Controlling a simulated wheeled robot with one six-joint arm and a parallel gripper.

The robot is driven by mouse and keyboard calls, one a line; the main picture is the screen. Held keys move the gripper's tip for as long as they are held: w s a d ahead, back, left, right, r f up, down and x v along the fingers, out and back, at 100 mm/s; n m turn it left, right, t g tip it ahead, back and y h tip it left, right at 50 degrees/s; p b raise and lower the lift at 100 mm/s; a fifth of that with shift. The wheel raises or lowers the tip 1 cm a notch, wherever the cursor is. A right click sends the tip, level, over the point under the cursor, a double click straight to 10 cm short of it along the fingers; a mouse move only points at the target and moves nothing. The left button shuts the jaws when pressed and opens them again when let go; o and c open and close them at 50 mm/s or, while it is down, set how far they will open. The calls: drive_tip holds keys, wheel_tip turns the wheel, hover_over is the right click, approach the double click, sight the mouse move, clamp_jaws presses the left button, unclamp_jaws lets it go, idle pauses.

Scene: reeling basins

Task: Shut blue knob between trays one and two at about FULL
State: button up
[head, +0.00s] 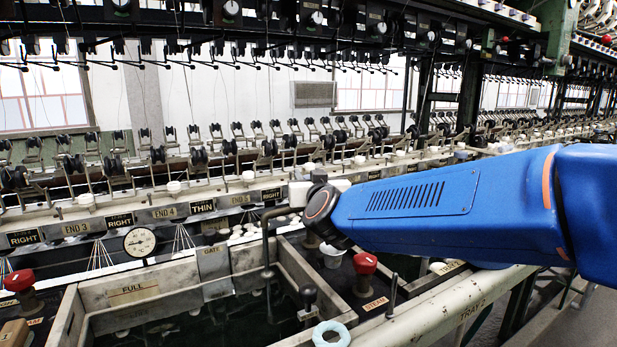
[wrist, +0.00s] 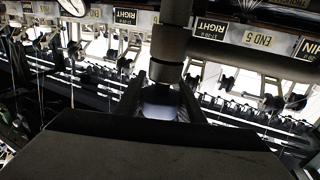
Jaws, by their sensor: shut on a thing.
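In the wrist view my gripper (wrist: 163,92) is shut on a pale bluish-grey thing, the blue knob (wrist: 162,103), mostly hidden by the dark fingers. A thick grey upright part (wrist: 170,45) stands right beyond the fingertips. In the head view the blue end of my arm reaches in from the right and its wrist covers the gripper and knob. A bent grey spout (head: 267,235) comes out just left of the wrist and hangs down to the basin. The basin (head: 175,276) has a FULL plate (head: 134,289) on its pale wall.
A red STEAM knob (head: 364,264) stands in front of my wrist, another red knob (head: 19,281) at far left. A black knob (head: 308,294) and pale blue ring (head: 331,334) are near the basin's right edge. A dial (head: 139,241) and reel rows stand behind.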

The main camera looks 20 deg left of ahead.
drive_tip(key=shift+m+h, duration=0.3)
drive_tip(key=shift+h, duration=0.1)
drive_tip(key=shift+w+d+m+t+h, duration=0.1)
drive_tip(key=shift+d+m+t+h, duration=0.3)
drive_tip(key=shift+m+h, duration=1.3)
drive_tip(key=shift+w+d+m+t+h, duration=0.1)
drive_tip(key=shift+d+m+t+h, duration=0.65)
drive_tip(key=shift+h, duration=1.7)
drive_tip(key=shift+w+d+m+g+h, duration=0.1)
drive_tip(key=shift+d+m+h, duration=0.15)
drive_tip(key=shift+m+h, duration=1.6)
drive_tip(key=shift+h, duration=0.4)
drive_tip(key=o, duration=1.1)
drive_tip(key=shift+c, duration=0.2)
drive_tip(key=shift+s, duration=0.15)
drive_tip(key=v, duration=1.7)
drive_tip(key=shift+s, duration=0.15)
